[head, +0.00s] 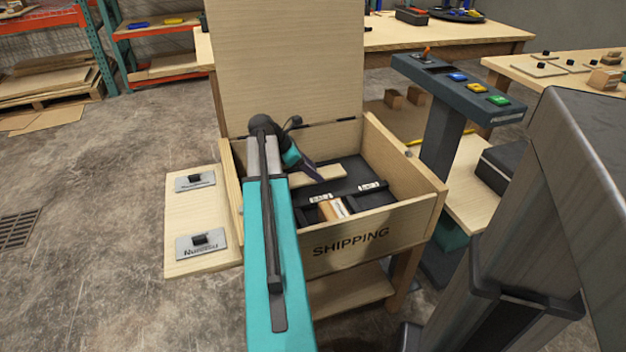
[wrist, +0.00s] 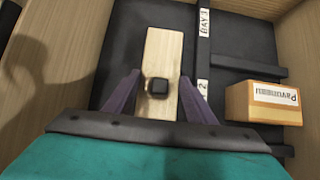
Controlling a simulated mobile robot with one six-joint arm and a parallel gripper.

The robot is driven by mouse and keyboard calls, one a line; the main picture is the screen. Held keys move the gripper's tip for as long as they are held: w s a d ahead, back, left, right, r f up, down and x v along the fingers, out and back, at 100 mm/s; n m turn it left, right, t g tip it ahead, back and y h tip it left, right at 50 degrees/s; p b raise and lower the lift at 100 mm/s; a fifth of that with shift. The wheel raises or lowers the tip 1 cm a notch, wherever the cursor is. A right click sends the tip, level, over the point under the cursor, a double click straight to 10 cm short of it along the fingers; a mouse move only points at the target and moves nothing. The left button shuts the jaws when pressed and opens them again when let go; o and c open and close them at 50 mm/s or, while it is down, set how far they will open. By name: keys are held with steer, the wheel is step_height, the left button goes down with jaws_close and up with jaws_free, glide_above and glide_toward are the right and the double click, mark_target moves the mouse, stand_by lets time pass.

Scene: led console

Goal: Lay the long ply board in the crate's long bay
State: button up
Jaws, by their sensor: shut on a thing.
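The long ply board (head: 320,174) is a pale strip with a black knob, inside the open shipping crate (head: 405,222). In the wrist view the board (wrist: 165,45) lies lengthwise over the dark floor left of the divider (wrist: 203,60), in the long bay's area. My gripper (wrist: 160,82) is shut on the board's knob, with a purple finger on each side. In the head view my gripper (head: 306,170) reaches down into the crate, and my arm hides its left part. I cannot tell whether the board touches the floor.
A wooden block (wrist: 265,102) with a printed label sits right of the divider. The crate's lid (head: 285,60) stands upright at the back. A side shelf (head: 205,222) with two knobbed plates is on the left. A button console (head: 455,80) stands close on the right.

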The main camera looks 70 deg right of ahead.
steer(key=shift+f+b, duration=0.55)
steer(key=shift+f, duration=1.3)
steer(key=o, duration=1.1)
steer(key=shift+f, duration=0.1)
steer(key=p+v, duration=0.3)
steer(key=v, duration=0.9)
